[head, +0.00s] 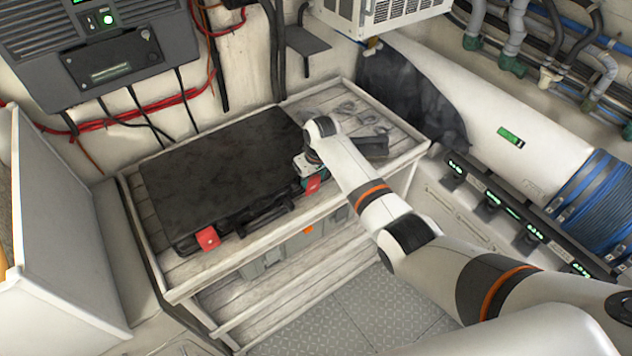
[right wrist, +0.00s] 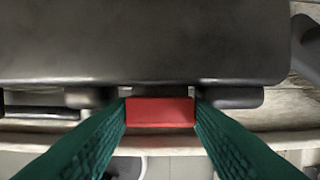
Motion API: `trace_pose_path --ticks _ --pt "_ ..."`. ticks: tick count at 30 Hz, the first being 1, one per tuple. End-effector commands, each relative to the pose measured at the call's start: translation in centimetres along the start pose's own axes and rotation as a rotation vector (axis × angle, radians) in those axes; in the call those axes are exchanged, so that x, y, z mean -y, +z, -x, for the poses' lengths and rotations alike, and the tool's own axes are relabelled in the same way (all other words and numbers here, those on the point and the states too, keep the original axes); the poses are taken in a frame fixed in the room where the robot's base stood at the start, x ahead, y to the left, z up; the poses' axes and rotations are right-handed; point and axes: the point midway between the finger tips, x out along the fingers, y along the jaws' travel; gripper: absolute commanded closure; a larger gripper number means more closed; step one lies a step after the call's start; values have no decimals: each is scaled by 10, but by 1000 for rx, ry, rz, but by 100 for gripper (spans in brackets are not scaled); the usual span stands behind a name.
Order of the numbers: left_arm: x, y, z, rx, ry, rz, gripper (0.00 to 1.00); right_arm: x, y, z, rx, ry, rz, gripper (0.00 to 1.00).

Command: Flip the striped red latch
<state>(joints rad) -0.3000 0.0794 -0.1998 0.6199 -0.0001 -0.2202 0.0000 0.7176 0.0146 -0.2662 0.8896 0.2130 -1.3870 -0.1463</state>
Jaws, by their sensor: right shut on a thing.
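A black case (head: 215,170) lies closed on a slatted wooden bench, with a handle (head: 265,216) on its front side. A red latch (head: 207,238) is at the left of that side. Another red latch (head: 313,185) is at the right, partly behind my right gripper (head: 307,172). In the right wrist view the green fingers stand on either side of this red latch (right wrist: 160,112) and are shut on it, at the case's (right wrist: 140,45) edge. I cannot make out stripes on either latch. My left gripper is not in view.
The wooden bench (head: 180,284) has a raised rim and a lower shelf with a grey box (head: 285,256). A dark object (head: 372,147) lies right of the case. A white cabinet (head: 60,240) stands at left, and a large white cylinder (head: 480,110) at right.

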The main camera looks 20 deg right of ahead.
Motion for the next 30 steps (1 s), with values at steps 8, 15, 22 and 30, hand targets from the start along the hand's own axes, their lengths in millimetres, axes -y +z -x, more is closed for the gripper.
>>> trace_pose_path --ticks 8,15,22,30 --pt "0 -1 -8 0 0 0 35 0 6 -1 -71 0 0 79" --pt "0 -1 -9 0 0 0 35 0 7 0 -86 1 1 79" --pt "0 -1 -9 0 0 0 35 0 7 0 -85 1 1 79" --pt "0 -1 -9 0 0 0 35 0 7 0 -86 1 1 35"
